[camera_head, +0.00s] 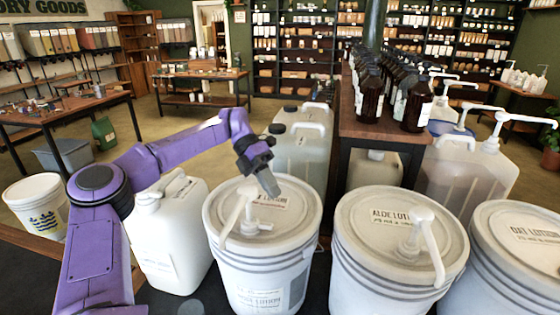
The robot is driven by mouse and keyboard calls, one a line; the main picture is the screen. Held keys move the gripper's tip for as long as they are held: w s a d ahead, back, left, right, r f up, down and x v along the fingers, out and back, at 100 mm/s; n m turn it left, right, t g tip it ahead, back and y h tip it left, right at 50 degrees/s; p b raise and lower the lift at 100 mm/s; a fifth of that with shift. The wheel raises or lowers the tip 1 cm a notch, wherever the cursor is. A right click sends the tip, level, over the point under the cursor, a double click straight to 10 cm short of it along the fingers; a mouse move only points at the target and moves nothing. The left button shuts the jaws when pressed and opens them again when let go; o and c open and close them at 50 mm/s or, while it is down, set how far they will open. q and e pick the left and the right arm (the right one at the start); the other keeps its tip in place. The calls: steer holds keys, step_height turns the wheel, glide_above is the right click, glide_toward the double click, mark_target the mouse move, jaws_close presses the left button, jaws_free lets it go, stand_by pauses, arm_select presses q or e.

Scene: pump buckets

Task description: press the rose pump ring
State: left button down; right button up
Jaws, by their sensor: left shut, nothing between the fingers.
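Three white lidded pump buckets stand in a row in front. The left bucket (258,262) has a lid label in reddish print, too small to read fully, and a front label ending in "LOTION". Its white pump (249,215) rises from the lid, with its spout pointing toward the front left. I cannot tell for certain which pump is the rose one. My left gripper (270,187) is shut and empty, over the left bucket's lid, just right of and behind the pump head. It looks apart from the pump. My right gripper is not in view.
The middle bucket (388,275) reads "ALOE LOTION"; the right bucket (515,275) reads "OAT LOTION". A white jug (168,240) stands close left of the left bucket. Clear jugs and a wooden table (385,132) with dark bottles stand behind.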

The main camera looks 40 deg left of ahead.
arm_select(q)
steer(key=w+a+r+p, duration=0.1)
steer(key=w+a+r, duration=0.1)
steer(key=w+r, duration=0.2)
steer(key=shift+w+a+r, duration=0.25)
steer(key=shift+a+r, duration=0.15)
steer(key=shift+r, duration=0.1)
